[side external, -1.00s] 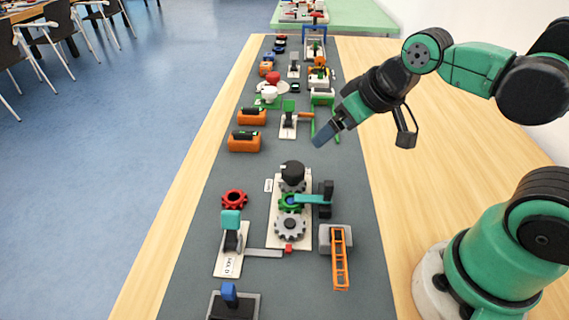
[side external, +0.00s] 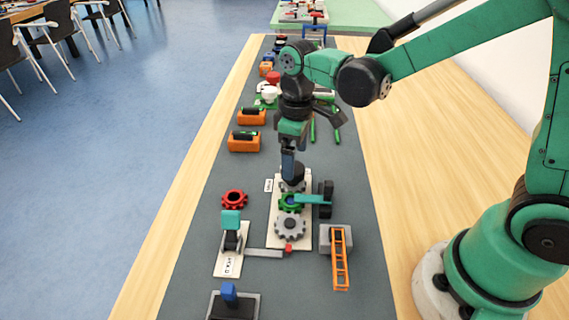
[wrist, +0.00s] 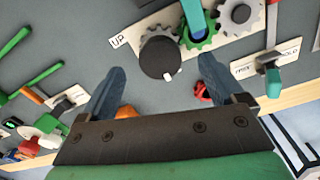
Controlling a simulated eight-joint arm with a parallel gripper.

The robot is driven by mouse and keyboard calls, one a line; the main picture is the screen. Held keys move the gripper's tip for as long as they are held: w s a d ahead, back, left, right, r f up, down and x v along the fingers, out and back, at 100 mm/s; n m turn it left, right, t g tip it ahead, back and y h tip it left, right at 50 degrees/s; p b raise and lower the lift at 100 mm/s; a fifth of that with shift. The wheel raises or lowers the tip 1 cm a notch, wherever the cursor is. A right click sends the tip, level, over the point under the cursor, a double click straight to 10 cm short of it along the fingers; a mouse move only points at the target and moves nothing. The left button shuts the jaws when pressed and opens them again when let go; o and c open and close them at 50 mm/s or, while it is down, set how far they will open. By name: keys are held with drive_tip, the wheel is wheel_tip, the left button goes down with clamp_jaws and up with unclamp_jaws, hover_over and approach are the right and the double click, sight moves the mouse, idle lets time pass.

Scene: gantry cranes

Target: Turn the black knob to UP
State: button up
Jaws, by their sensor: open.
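The black knob (wrist: 160,57) is round, with a white mark on its rim at the lower right in the wrist view. The white UP label (wrist: 119,41) is at its upper left, so the mark faces away from it. In the side view the knob (side external: 298,172) stands at the far end of a pale gear plate (side external: 276,232), partly hidden by my gripper (side external: 289,176). The label (side external: 268,185) lies left of it. My gripper (wrist: 162,66) is open, pointing down, with one blue finger on each side of the knob in the wrist view. Contact cannot be told.
Grey and green gears (side external: 290,227) sit on the plate near the knob, with a teal-handled lever (side external: 312,199) on the right. A red gear (side external: 233,198), a teal-topped lever (side external: 231,222) and an orange ladder piece (side external: 340,258) are nearby. Orange blocks (side external: 245,142) stand farther back.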

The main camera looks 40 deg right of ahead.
drive_tip(key=shift+f, duration=1.3)
drive_tip(key=c, duration=1.3)
